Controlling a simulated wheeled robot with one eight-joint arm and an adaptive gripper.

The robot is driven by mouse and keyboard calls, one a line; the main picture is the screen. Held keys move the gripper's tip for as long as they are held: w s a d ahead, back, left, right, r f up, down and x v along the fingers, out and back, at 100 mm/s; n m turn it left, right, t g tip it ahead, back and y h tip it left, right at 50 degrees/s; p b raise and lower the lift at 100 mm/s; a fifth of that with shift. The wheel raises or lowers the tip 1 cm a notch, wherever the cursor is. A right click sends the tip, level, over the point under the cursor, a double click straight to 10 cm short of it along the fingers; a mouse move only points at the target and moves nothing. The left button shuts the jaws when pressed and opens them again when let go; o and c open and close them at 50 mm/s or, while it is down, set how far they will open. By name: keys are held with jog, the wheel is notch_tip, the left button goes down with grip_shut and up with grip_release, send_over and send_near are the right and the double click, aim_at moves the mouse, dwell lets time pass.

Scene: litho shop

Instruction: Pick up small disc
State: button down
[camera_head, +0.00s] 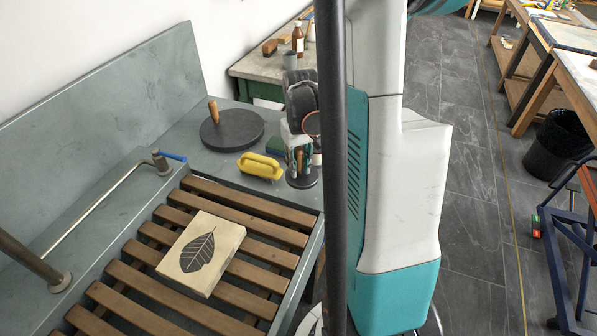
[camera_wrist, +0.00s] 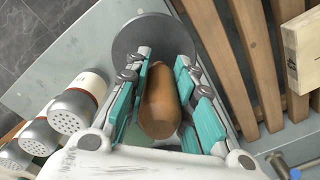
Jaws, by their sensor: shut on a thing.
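The small disc (camera_head: 302,182) is dark and round, with an upright brown wooden handle (camera_wrist: 160,100). In the head view it is at the right of the grey counter, beside the slatted sink. My gripper (camera_head: 299,163) comes down over it and is shut on the handle, with teal pads on both sides. In the wrist view the disc's grey face (camera_wrist: 128,42) shows beyond the fingers. I cannot tell whether the disc touches the counter. A larger dark disc (camera_head: 235,133) with a wooden handle lies to the left.
A yellow-handled tool (camera_head: 260,166) lies just left of the small disc, with a green block (camera_head: 275,146) behind. Several metal-topped shakers (camera_wrist: 72,112) stand close by in the wrist view. Wooden slats (camera_head: 245,217) carry a leaf-printed block (camera_head: 228,238). My dark column crosses the head view.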

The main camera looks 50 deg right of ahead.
notch_tip(320, 180, up, 13)
jog(key=p, duration=0.3)
jog(key=c, duration=2.3)
grip_release()
jog(key=shift+f, duration=0.1)
grip_shut()
